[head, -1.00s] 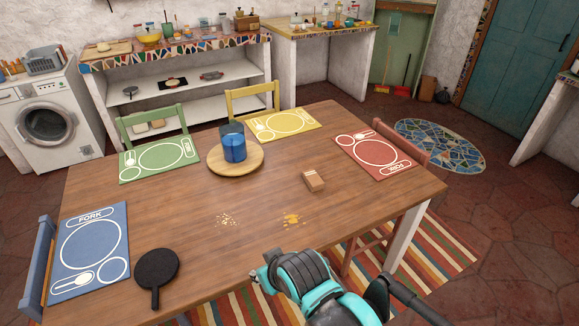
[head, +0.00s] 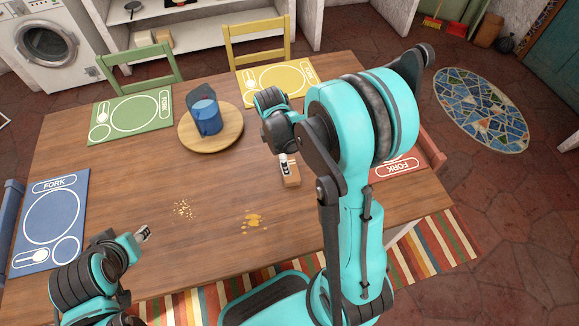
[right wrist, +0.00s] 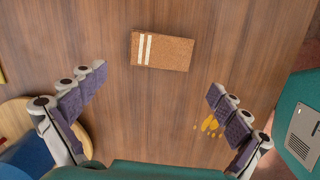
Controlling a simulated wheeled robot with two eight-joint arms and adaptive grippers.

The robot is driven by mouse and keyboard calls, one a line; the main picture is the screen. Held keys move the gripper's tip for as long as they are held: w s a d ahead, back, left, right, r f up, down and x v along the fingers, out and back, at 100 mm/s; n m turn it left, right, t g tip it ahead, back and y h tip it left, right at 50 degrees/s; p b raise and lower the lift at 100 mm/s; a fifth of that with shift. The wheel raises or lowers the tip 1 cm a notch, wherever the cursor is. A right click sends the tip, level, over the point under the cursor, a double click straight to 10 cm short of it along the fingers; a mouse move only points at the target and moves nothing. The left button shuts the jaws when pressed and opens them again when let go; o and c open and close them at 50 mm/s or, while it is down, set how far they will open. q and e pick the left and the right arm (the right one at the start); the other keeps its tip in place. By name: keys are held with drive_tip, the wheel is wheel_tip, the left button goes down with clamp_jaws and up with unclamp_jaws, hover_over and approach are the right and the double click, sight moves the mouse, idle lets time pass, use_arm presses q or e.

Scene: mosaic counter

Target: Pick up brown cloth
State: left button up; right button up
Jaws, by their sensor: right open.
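The brown cloth (head: 291,175) is a small folded block with white stripes, lying on the wooden table (head: 150,165). In the right wrist view the cloth (right wrist: 172,53) lies flat ahead of the fingers, toward the top of the picture. My right gripper (head: 283,163) is above the table close to the cloth; its fingers (right wrist: 155,100) are spread wide with nothing between them. Part of the cloth is hidden behind the right gripper in the head view. My left gripper (head: 143,234) is over the front left of the table, away from the cloth; its jaw opening is unclear.
A blue jug (head: 207,118) stands on a round wooden board (head: 225,143) left of the cloth. Pale crumbs (head: 182,209) and a yellow spill (head: 253,220) lie on the tabletop. Blue (head: 50,215), green (head: 128,117), yellow (head: 275,82) and red (head: 398,167) placemats line the edges.

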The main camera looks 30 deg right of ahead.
drive_tip(key=f, duration=0.1)
drive_tip(key=d+f+b, duration=0.1)
drive_tip(key=f, duration=0.1)
drive_tip(key=shift+f+n, duration=0.25)
drive_tip(key=shift+n, duration=0.05)
drive_tip(key=f+b, duration=0.1)
drive_tip(key=f, duration=0.2)
drive_tip(key=f+b, duration=0.1)
drive_tip(key=f, duration=0.1)
drive_tip(key=shift+d+f+b, duration=0.15)
drive_tip(key=shift+d+b, duration=0.2)
drive_tip(key=shift+d, duration=0.05)
drive_tip(key=shift+c, duration=0.6)
drive_tip(key=c, duration=0.7)
